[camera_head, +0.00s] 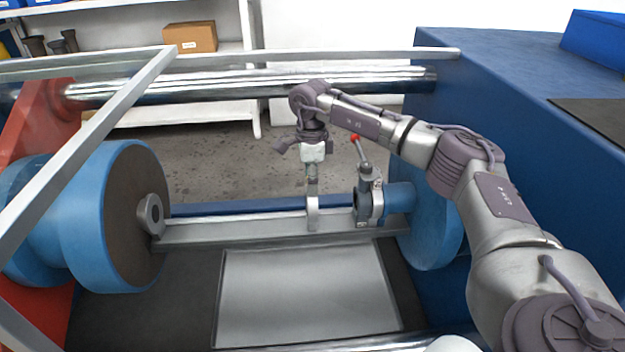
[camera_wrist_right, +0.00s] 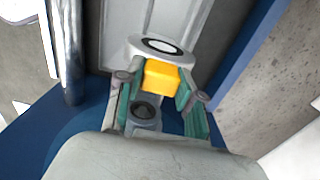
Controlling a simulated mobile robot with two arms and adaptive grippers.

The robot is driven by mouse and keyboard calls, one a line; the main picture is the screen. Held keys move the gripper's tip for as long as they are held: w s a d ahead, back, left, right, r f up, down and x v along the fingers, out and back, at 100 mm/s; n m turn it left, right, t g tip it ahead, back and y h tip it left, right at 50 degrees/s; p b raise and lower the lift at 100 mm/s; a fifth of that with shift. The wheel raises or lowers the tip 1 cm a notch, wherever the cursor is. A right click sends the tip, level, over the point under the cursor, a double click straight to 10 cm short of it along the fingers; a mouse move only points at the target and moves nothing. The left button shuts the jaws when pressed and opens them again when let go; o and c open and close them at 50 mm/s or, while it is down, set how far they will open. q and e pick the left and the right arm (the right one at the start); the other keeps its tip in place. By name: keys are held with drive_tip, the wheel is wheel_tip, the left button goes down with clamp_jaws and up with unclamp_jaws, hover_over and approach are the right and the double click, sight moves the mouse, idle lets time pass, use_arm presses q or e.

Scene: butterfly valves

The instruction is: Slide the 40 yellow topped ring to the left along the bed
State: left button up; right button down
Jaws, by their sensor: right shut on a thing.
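The yellow topped ring (camera_head: 313,216) stands upright on the bed (camera_head: 245,230), right of the bed's middle in the head view. Its yellow top (camera_wrist_right: 161,77) shows in the right wrist view between the green finger pads. No number can be read on it. My right gripper (camera_head: 312,178) reaches down from above and is shut on the ring's top. In the right wrist view my right gripper (camera_wrist_right: 160,95) has one finger on each side of the yellow block. The yellow top is hidden in the head view. My left gripper is not in view.
A clamp-like valve with a red-tipped lever (camera_head: 363,190) stands just right of the ring. A big blue wheel (camera_head: 130,215) with a grey hub is at the bed's left end. The bed between hub and ring is clear. A blue machine housing (camera_head: 540,130) fills the right.

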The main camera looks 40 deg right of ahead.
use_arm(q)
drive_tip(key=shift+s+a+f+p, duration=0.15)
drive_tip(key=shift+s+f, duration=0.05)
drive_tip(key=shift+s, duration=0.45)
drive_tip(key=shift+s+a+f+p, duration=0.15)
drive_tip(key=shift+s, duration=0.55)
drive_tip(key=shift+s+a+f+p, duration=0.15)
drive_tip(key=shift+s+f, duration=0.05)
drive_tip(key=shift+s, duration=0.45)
use_arm(e)
drive_tip(key=shift+w+a, duration=0.4)
drive_tip(key=shift+a, duration=0.3)
drive_tip(key=shift+w+a, duration=0.4)
drive_tip(key=shift+a, duration=0.35)
drive_tip(key=shift+w+a, duration=0.4)
drive_tip(key=shift+a, duration=0.3)
drive_tip(key=shift+w+a, duration=0.1)
drive_tip(key=shift+a, duration=0.1)
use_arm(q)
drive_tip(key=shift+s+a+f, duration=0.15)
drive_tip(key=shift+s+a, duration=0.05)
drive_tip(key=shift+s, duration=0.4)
use_arm(e)
drive_tip(key=a, duration=0.1)
drive_tip(key=w+a, duration=0.2)
drive_tip(key=a, duration=0.1)
drive_tip(key=shift+w, duration=0.1)
drive_tip(key=shift+w+a, duration=0.1)
drive_tip(key=shift+a, duration=0.05)
